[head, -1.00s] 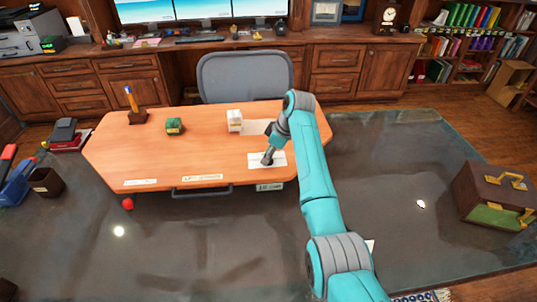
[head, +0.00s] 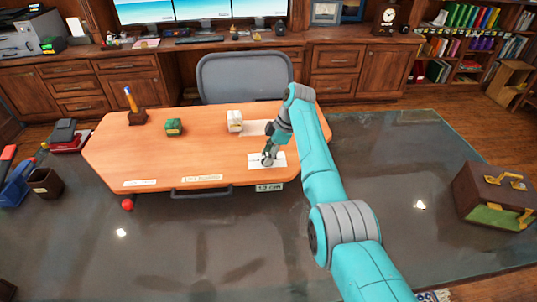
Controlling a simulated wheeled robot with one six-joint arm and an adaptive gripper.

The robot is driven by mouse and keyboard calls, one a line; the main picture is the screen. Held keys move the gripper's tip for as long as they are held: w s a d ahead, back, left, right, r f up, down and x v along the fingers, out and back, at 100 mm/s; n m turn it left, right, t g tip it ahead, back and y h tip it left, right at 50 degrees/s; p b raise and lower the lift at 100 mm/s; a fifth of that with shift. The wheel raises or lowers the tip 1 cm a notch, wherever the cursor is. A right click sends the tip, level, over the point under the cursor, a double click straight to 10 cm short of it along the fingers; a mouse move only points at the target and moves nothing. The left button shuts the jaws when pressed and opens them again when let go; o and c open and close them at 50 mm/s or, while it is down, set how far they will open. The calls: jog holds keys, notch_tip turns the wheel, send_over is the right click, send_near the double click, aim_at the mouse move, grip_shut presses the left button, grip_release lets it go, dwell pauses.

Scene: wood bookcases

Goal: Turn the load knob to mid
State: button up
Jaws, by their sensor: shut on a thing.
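My gripper (head: 268,159) points down at the white plate (head: 279,161) near the right front of the orange-brown desk (head: 190,150). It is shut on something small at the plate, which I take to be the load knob. The fingers hide the knob, so its pointer and marks do not show. The plate lies flat on the desk top, and its print is too small to read.
A white block (head: 234,121) stands behind and left of my gripper. A green block (head: 174,127) and a pencil holder (head: 137,117) stand farther left. A grey chair (head: 245,78) is behind the desk.

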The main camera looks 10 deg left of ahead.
jog(key=o, duration=1.1)
jog(key=shift+o, duration=0.2)
jog(key=v, duration=1.2)
